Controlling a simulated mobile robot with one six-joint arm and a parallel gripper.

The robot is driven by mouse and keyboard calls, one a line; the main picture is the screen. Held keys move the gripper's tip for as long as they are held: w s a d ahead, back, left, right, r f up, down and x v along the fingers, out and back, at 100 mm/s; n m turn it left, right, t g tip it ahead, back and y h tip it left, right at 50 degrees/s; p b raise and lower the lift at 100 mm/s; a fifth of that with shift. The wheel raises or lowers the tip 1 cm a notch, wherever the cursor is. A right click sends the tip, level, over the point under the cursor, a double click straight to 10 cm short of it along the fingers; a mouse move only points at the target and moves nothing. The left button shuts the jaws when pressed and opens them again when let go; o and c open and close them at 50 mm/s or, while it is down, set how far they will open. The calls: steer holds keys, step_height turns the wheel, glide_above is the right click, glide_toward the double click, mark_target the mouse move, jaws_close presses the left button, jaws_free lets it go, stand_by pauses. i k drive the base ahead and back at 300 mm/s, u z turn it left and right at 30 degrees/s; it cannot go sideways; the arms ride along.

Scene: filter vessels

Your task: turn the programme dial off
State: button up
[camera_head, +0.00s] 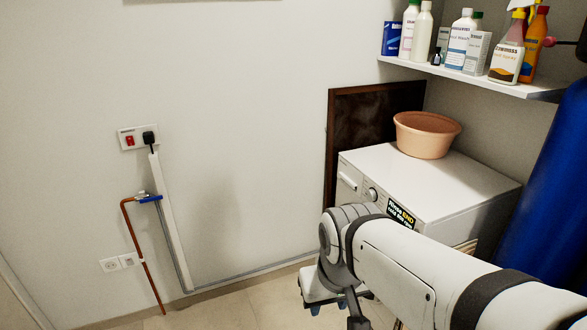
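The white washing machine (440,185) stands against the back wall at the right. Its front faces left and is partly hidden by my arm. The round programme dial (371,194) is on the front panel, beside the detergent drawer (349,180). The dial is too small to read its setting. My gripper (330,306) hangs below my wrist, lower and to the left of the dial and apart from it. Its fingers are partly hidden by my arm, so I cannot tell whether it is open or shut.
A terracotta-coloured basin (427,134) sits on the machine. A shelf (470,78) with bottles and boxes hangs above. A blue cylinder-like object (545,190) stands at the right. A copper pipe (140,250) and socket panel (138,138) are on the left wall. The floor at left looks clear.

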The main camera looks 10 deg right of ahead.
mark_target(371, 193)
steer(key=u, duration=0.15)
steer(key=i, duration=1.6)
steer(key=z, duration=0.5)
steer(key=k, duration=0.7)
steer(key=z, duration=0.2)
steer(key=i, duration=0.8)
steer(key=u, duration=0.1)
